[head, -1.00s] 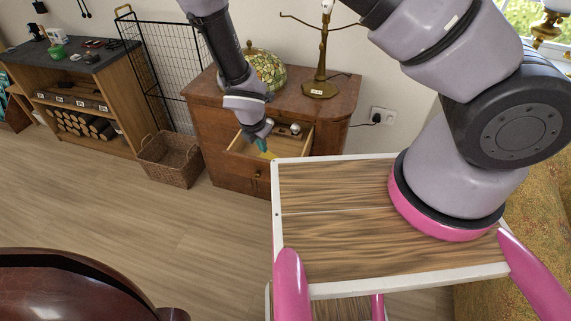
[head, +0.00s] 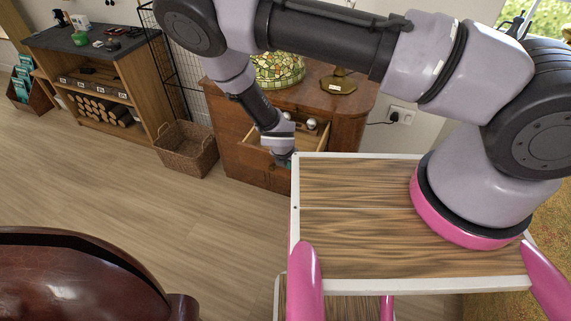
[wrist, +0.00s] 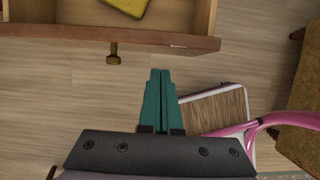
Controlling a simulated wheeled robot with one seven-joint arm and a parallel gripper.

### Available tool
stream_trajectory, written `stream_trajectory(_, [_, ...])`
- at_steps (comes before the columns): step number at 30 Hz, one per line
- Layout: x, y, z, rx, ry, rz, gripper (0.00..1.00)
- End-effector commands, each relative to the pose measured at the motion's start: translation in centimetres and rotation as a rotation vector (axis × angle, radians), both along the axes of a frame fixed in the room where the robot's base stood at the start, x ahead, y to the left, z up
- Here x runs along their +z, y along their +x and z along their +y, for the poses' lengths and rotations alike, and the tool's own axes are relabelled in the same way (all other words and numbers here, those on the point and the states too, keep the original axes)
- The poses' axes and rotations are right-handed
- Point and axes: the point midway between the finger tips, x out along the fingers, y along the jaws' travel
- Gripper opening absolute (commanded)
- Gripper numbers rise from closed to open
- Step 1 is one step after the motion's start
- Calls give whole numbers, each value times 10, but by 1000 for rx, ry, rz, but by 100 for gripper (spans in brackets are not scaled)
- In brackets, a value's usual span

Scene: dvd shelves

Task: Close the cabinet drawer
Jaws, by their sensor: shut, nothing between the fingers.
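The wooden cabinet (head: 240,157) stands against the wall, and its top drawer (head: 262,137) is pulled out. A yellow item (wrist: 127,5) lies inside the drawer. My gripper (wrist: 160,75) is shut and empty, its teal fingers together, just outside the drawer front and to the right of the knob. In the head view my gripper (head: 285,161) is at the drawer's front, partly hidden by my wrist.
Open floor lies between.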

Motion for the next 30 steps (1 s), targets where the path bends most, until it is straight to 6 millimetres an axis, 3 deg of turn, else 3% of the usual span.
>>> stream_trajectory(6, [0,19,-7,-1,0,1,0])
stream_trajectory(23, [0,26,-10,-1,-1,2,0])
stream_trajectory(30, [0,50,-24,-4,-1,-1,0])
